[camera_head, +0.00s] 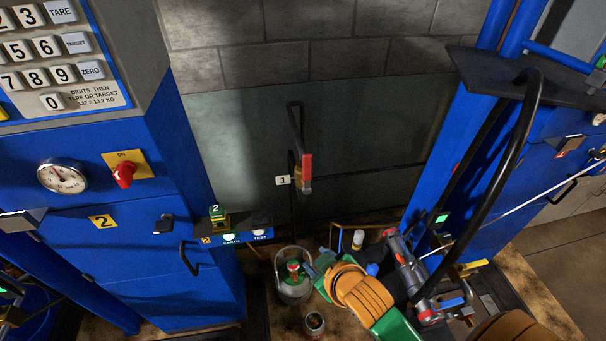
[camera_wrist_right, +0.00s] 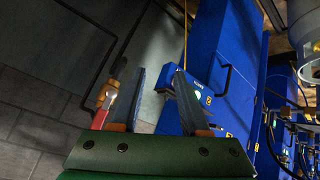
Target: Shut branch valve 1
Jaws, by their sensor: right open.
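Branch valve 1 is on a dark pipe on the back wall, beside a white plate marked 1 (camera_head: 283,180). Its red lever (camera_head: 307,166) stands upright, in line with the vertical pipe. In the right wrist view the red lever (camera_wrist_right: 101,119) and brass valve body (camera_wrist_right: 107,95) are left of my fingers. My right gripper (camera_head: 315,258) is below the valve in the head view, apart from it. In the right wrist view my right gripper (camera_wrist_right: 160,85) is open, with nothing between the fingers. My left gripper is not in view.
A bucket (camera_head: 293,288) is below. A black hose (camera_head: 512,160) arches on the right.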

